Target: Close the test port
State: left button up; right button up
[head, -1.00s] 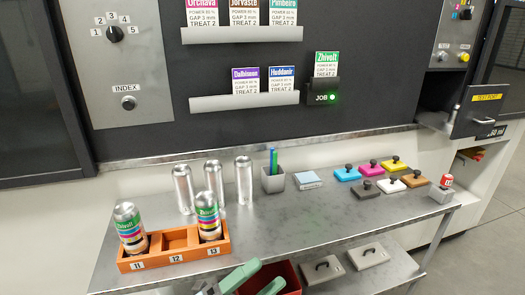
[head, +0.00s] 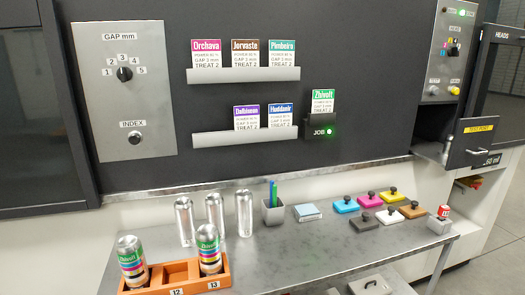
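The test port door (head: 466,143) is at the right in the head view, a dark panel with a yellow label (head: 479,128) and a small handle. It stands swung out from the machine front, and the dark port opening (head: 434,122) shows to its left. A small pale upright piece shows at the door's left edge; I cannot tell what it is. Neither of my grippers is in view.
A steel table (head: 300,250) runs below the machine front. It bears plain silver cans (head: 244,211), an orange rack (head: 173,275) with printed cans, a pen cup (head: 272,209), coloured pads (head: 367,200) and a red-topped item (head: 443,211).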

aim_at(470, 145)
jog(key=z, duration=1.35)
jog(key=i+l+u, duration=0.3)
jog(key=i+l, duration=0.3)
jog(key=i, duration=0.35)
jog(key=i+l+u, duration=0.3)
jog(key=i+l, duration=0.55)
jog(key=i, duration=0.1)
